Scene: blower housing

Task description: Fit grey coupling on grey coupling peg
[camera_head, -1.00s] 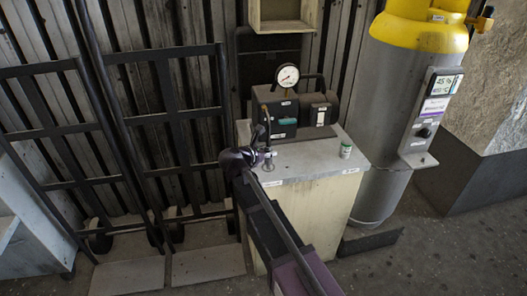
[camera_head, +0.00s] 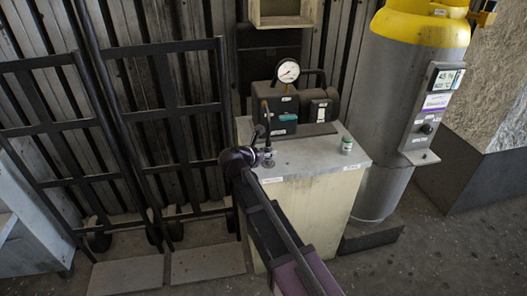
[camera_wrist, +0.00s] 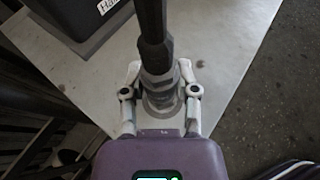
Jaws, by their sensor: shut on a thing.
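My gripper (camera_wrist: 160,92) has its two fingers closed on a round grey metal piece, which I take to be the grey coupling (camera_wrist: 160,102). A dark stepped rod (camera_wrist: 153,40) rises from the middle of this piece; I cannot tell whether it belongs to it. In the head view my gripper (camera_head: 262,157) is at the front left edge of the cabinet top, with the small grey coupling (camera_head: 268,155) at its tip. No separate coupling peg can be made out. Whether the coupling touches the top or sits around a peg I cannot tell.
The pale cabinet (camera_head: 312,205) has a grey top. A black pump unit (camera_head: 300,108) with a round gauge (camera_head: 287,71) stands at its back. A small white-green can (camera_head: 346,145) is at the right. A big grey cylinder (camera_head: 385,110) stands beside it; hand trucks (camera_head: 170,130) are left.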

